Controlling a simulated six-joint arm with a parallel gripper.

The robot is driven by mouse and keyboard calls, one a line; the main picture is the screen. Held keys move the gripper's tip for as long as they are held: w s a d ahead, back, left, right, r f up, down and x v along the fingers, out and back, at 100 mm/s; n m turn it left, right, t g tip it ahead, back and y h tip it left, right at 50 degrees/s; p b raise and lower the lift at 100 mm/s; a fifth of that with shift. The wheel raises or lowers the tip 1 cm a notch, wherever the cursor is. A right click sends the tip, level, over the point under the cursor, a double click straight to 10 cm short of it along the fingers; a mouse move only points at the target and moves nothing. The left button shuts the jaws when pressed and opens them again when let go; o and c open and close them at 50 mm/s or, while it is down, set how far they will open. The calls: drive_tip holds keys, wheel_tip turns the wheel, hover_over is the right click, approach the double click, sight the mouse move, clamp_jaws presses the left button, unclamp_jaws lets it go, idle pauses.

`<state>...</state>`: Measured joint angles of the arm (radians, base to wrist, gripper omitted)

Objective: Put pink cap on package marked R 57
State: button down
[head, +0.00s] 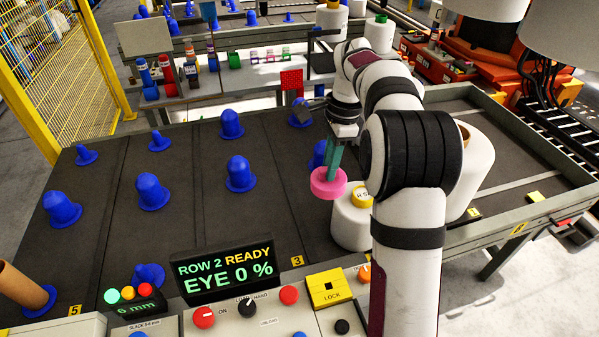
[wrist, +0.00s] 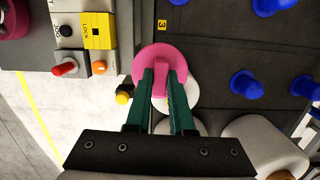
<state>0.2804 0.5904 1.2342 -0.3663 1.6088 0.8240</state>
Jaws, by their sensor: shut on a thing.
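My gripper (head: 333,166) is shut on the pink cap (head: 326,187), a round disc held below its green fingers. In the wrist view the fingers (wrist: 163,76) grip the cap (wrist: 150,55) near its middle. A white package (head: 349,229) stands just below and to the right of the cap in the head view. A round yellow tag (head: 362,197) at its top reads "R 5", with the rest hidden by my arm. In the wrist view the cap covers part of a white package (wrist: 186,92). I cannot tell whether the cap touches it.
Another white package (head: 477,165) with a brown core stands behind my arm. Several blue pegs, such as this one (head: 240,173), stand on the dark table (head: 190,230). A control panel (head: 245,318) with a display (head: 223,270) lies at the front. A yellow lock box (head: 326,288) sits near the package.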

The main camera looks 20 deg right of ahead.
drive_tip(key=w+d+f+m+t, duration=0.1)
drive_tip(key=w+d+f+m, duration=0.1)
drive_tip(key=d+m, duration=0.4)
drive_tip(key=w+d+f+m+h, duration=0.1)
drive_tip(key=w+d+f+m, duration=0.2)
drive_tip(key=m, duration=0.9)
drive_tip(key=d+f, duration=0.2)
drive_tip(key=d, duration=0.2)
drive_tip(key=shift+w+d+f+t, duration=0.25)
drive_tip(key=shift+d+f+t, duration=0.05)
drive_tip(key=shift+t, duration=0.1)
drive_tip(key=shift+f, duration=0.1)
drive_tip(key=shift+f, duration=1.55)
